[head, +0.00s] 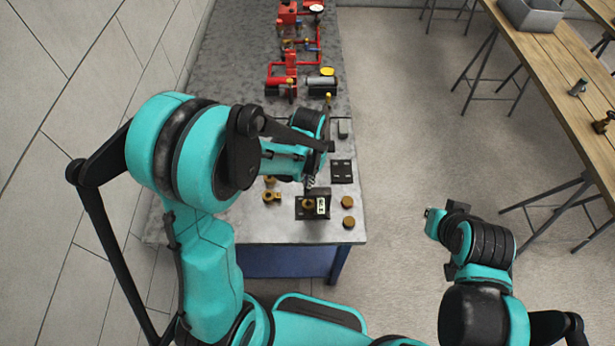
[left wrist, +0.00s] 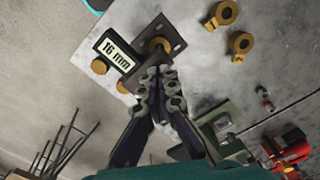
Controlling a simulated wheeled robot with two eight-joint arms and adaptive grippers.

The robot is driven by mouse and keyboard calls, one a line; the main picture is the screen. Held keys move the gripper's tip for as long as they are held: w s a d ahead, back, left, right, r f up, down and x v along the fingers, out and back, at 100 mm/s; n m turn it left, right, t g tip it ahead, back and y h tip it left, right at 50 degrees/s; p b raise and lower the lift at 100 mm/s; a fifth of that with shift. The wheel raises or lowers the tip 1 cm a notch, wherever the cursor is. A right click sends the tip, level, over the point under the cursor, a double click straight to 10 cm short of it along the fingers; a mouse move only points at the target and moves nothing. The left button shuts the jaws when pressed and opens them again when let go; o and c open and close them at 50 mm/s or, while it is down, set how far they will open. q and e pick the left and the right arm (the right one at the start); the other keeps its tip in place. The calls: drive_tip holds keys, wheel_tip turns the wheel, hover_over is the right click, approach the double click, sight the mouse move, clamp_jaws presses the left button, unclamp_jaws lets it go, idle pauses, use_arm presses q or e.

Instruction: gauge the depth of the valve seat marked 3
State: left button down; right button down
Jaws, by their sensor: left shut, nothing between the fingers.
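My left gripper (head: 310,183) is shut and empty, pointing down at a dark plate (head: 303,213) near the bench's front edge. In the left wrist view, its fingertips (left wrist: 158,76) lie together at the near side of that dark plate (left wrist: 172,30). A brass ring or seat (left wrist: 160,47) sits on the plate, partly hidden by the fingertips; I cannot tell whether they touch it. A black display block (left wrist: 116,50) beside it reads "16 mm". I can read no mark 3. My right gripper (head: 433,222) hangs over open floor; its fingers do not show clearly.
Loose brass pieces (head: 348,222) lie around the dark plate; two with holes (left wrist: 240,43) show in the left wrist view. A second dark plate (head: 342,171) lies behind. Red pump parts (head: 290,84) fill the bench's far end. A wooden table (head: 560,75) stands right.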

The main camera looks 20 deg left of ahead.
use_arm(q)
drive_tip(key=shift+r, duration=0.1)
idle(0.5)
drive_tip(key=shift+r+p, duration=2.5)
drive_tip(key=shift+r, duration=0.95)
drive_tip(key=shift+f+b, duration=0.1)
drive_tip(key=shift+b, duration=0.2)
drive_tip(key=s+a+f+n+t+b, duration=0.1)
drive_tip(key=s+b, duration=0.4)
drive_tip(key=b, duration=0.5)
drive_tip(key=s+a+f+n+t+b, duration=0.1)
drive_tip(key=s+a+f+t+b, duration=0.2)
drive_tip(key=b, duration=0.7)
wheel_tip(320, 180, down, 3)
drive_tip(key=s+t, duration=0.2)
drive_tip(key=t, duration=0.1)
drive_tip(key=shift+s+a+r+n, duration=0.15)
drive_tip(key=shift+a+n, duration=0.2)
drive_tip(key=shift+n, duration=0.05)
drive_tip(key=shift+r, duration=0.15)
